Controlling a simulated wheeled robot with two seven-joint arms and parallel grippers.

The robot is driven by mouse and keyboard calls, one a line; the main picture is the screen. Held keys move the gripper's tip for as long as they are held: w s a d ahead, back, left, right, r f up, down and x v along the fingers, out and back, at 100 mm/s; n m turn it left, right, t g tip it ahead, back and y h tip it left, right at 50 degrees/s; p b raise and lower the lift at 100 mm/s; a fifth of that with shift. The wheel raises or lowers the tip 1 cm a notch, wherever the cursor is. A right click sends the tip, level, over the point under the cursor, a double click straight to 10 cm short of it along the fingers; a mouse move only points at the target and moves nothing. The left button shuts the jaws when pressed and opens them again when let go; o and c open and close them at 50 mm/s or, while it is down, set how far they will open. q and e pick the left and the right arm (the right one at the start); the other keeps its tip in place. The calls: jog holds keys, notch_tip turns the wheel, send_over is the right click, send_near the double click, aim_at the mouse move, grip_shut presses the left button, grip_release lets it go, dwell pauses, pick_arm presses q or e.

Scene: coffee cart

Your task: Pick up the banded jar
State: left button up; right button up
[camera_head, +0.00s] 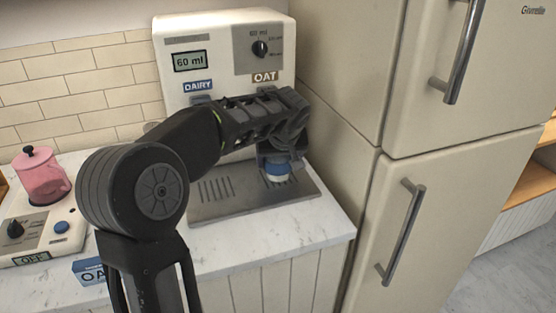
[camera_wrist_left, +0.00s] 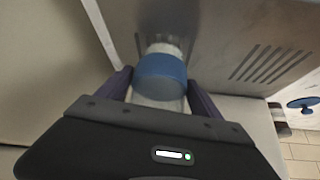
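The banded jar (camera_head: 278,172), pale with a blue band, stands under the OAT side of the dispenser, on or just above its grey drip tray (camera_head: 251,206). My left gripper (camera_head: 277,157) reaches down over it, and its arm hides much of the dispenser front. In the left wrist view the jar (camera_wrist_left: 160,75) sits between the two dark fingers of the left gripper (camera_wrist_left: 160,88), one on each side. The fingers lie very close to its sides; I cannot tell whether they press on it. My right gripper is not in view.
The white dispenser (camera_head: 172,30) stands behind the jar, with the tall cream fridge (camera_head: 455,190) close on the right.

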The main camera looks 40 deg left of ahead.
pick_arm(q)
jog(key=shift+r, duration=0.1)
grip_shut()
dwell(0.5)
